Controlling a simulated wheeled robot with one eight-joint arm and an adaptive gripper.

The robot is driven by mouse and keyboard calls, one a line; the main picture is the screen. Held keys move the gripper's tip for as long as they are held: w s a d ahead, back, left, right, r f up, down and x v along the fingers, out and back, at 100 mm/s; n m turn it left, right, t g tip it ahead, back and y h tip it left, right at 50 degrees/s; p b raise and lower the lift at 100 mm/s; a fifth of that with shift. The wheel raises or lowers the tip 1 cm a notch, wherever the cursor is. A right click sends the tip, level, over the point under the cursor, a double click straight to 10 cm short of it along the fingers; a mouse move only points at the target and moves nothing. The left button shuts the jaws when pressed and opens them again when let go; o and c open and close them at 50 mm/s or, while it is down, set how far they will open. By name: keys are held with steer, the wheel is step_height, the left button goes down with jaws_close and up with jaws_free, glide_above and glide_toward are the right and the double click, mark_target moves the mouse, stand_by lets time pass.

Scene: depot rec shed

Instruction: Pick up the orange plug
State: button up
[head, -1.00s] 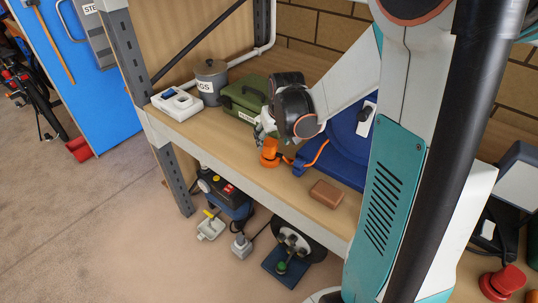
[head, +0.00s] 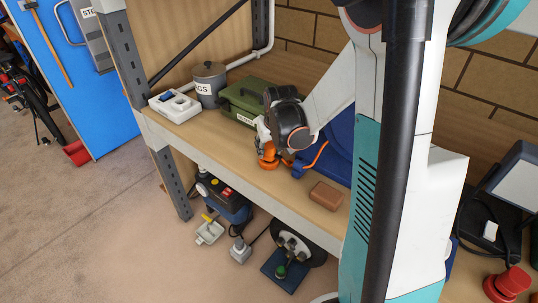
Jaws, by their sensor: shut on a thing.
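The orange plug (head: 268,161) is on the wooden shelf, near its front edge, in front of the green case. An orange cable runs from it to the right, over a dark blue object. My gripper (head: 266,146) is right at the top of the plug, pointing down, and is shut on it. My wrist hides part of the plug's upper right side. I cannot tell whether the plug is clear of the shelf.
A green case (head: 243,98) stands close behind my gripper. A grey lidded pot (head: 209,86) and a white box (head: 176,107) stand at the left. A brown block (head: 326,195) lies to the right. A blue object (head: 337,150) is beside the plug.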

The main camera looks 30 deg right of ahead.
step_height(320, 180, up, 10)
steer(key=p, duration=0.2)
steer(key=shift+p, duration=0.4)
stand_by(0.4)
